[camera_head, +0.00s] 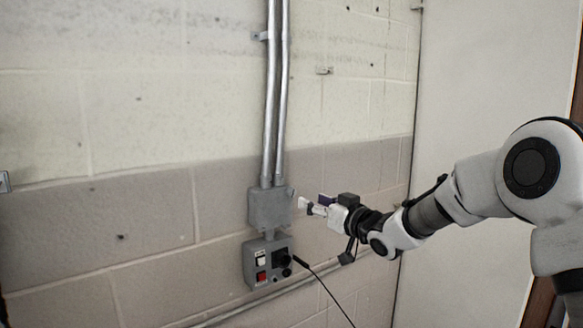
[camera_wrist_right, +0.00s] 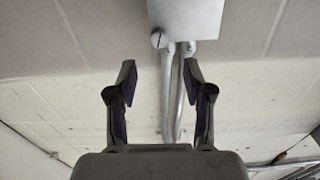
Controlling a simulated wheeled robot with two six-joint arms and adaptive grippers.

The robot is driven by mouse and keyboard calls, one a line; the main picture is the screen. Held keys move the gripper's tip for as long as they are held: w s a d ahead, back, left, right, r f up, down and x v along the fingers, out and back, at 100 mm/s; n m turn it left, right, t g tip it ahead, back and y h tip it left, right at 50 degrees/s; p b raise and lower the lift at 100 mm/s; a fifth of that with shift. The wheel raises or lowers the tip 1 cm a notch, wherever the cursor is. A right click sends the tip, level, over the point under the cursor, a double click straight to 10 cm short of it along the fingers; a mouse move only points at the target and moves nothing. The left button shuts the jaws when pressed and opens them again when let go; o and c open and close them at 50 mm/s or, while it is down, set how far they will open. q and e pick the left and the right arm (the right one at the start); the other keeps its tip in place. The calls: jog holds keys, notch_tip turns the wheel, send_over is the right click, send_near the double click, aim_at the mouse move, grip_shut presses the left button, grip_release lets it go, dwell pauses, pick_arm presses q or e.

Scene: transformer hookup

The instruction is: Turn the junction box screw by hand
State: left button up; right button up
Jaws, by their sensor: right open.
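The grey junction box (camera_head: 268,209) is fixed to the wall below two vertical conduits in the head view. It also shows at the top of the right wrist view (camera_wrist_right: 188,16). The slotted round screw (camera_wrist_right: 158,40) sits at the edge of the box, beside the conduits, in the wrist view. My right gripper (camera_head: 307,204) is just right of the box in the head view. In the wrist view its two fingers (camera_wrist_right: 160,70) are spread wide and empty, with the screw beyond the tips and roughly centred between them. My left gripper is not in view.
A control box (camera_head: 267,262) with a red button and a black knob hangs below the junction box, a black cable (camera_head: 325,288) running from it. Metal conduits (camera_head: 274,95) rise above. A horizontal pipe (camera_head: 235,311) runs low along the wall.

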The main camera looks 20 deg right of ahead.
aim_at(293, 193)
jog(key=p+x, duration=0.1)
jog(key=x, duration=0.3)
jog(key=p+x, duration=0.2)
jog(key=x, duration=0.2)
jog(key=shift+f, duration=0.25)
jog(key=shift+d, duration=0.15)
jog(key=shift+s, duration=0.1)
grip_shut()
